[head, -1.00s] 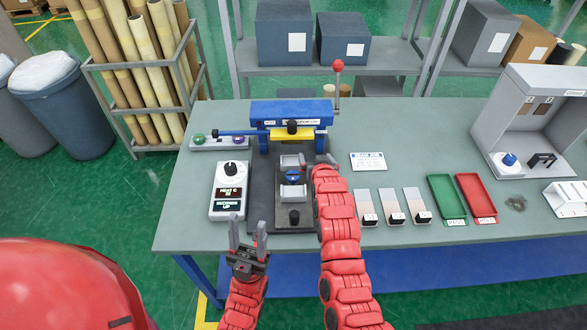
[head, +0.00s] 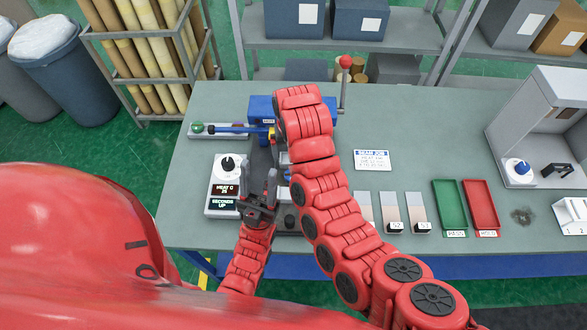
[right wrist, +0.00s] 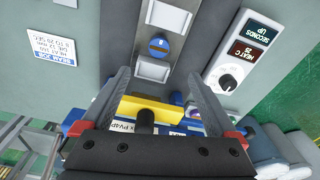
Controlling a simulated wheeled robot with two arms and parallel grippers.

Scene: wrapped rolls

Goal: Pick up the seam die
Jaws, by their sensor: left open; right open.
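I cannot tell for sure which piece is the seam die. A blue-topped piece (right wrist: 158,46) sits between two pale clamp blocks on the dark bed (right wrist: 178,72) of the press. A yellow bar with a black knob (right wrist: 155,114) is on the blue press, seen between my right fingers. My right gripper (right wrist: 158,76) is open, with nothing between its fingertips; in the head view my right arm hides it and most of the press. My left gripper (head: 260,187) is open and empty over the front of the bed.
A control box (head: 226,180) with a dial stands left of the press. A rack with a green knob (head: 198,128) is behind it. A seam job card (head: 373,160), sample strips (head: 390,212), a green tray (head: 449,207) and a red tray (head: 479,206) lie to the right.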

